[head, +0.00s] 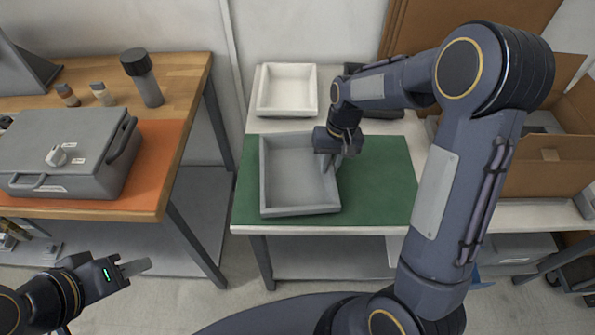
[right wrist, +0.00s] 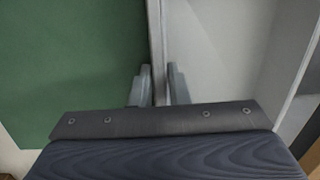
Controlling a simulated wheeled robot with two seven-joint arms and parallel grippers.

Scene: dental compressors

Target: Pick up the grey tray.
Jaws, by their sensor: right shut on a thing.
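The grey tray (head: 297,178) is a shallow rectangular box at the left part of the green mat (head: 385,180) on the white table. My right gripper (head: 338,160) is at the tray's right wall, pointing down. In the right wrist view, the gripper's fingers (right wrist: 158,88) sit on both sides of the tray wall (right wrist: 157,40) and are shut on it. The tray looks level, and I cannot tell whether it touches the mat. My left gripper (head: 134,268) is low at the left over the floor, away from the tray; its finger gap is not clear.
A white tray (head: 287,90) stands behind the grey one, with a dark object partly hidden beside it. Cardboard boxes (head: 550,150) stand at the right. At the left, a wooden table (head: 185,90) holds a grey case (head: 65,150) and bottles.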

